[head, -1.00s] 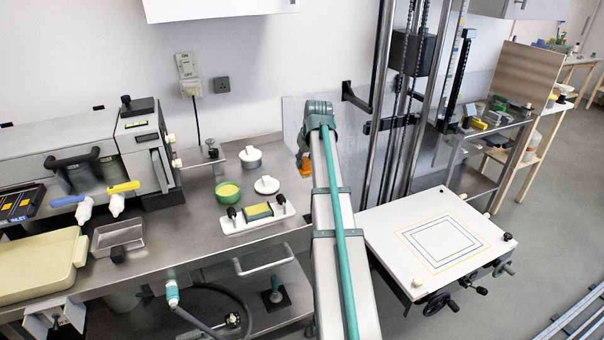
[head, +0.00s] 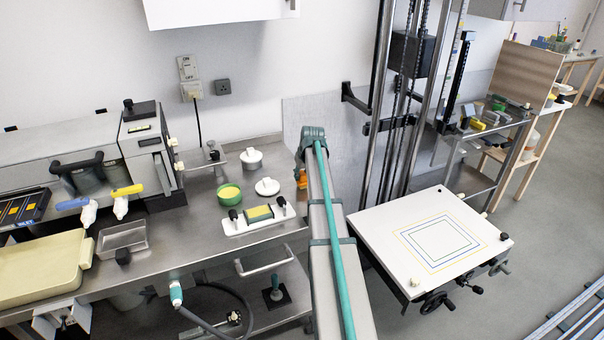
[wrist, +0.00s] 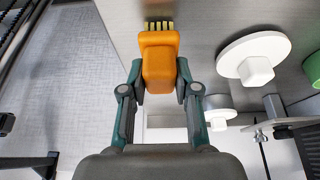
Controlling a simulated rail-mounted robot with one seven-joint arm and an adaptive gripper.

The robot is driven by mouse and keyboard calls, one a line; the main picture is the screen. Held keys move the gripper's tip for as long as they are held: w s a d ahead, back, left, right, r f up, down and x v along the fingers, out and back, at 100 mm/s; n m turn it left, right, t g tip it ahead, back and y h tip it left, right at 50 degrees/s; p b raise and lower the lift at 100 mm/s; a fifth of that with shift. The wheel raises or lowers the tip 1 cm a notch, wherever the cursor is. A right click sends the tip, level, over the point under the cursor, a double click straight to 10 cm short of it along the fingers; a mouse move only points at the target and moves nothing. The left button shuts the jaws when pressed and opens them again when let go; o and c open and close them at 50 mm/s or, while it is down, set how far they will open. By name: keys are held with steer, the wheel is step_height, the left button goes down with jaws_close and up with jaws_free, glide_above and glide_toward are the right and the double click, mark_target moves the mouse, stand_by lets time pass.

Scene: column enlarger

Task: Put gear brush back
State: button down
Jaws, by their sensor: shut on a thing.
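The gear brush has an orange handle (wrist: 160,62) and a short row of dark and yellow bristles (wrist: 158,26). In the wrist view my gripper (wrist: 160,88) is shut on the handle, with one finger on each side, and the bristles point away from the palm. In the head view only a bit of the orange brush (head: 302,179) shows below my wrist, beside the right end of the steel bench (head: 190,240). My arm hides most of the gripper there. I cannot tell whether the brush touches anything.
A white tray (head: 236,226) with a green-and-yellow sponge (head: 258,213) and black knobs stands left of my arm. Behind it are two white knobbed lids (head: 267,187) and a green bowl (head: 230,194). Enlarger columns and a white baseboard (head: 440,240) stand to the right.

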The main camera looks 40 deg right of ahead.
steer(key=shift+f, duration=0.2)
steer(key=c, duration=0.9)
jaws_free()
steer(key=shift+o, duration=0.2)
steer(key=b+v, duration=0.2)
steer(key=v, duration=1)
steer(key=shift+b, duration=0.35)
steer(key=shift+s+r, duration=0.1)
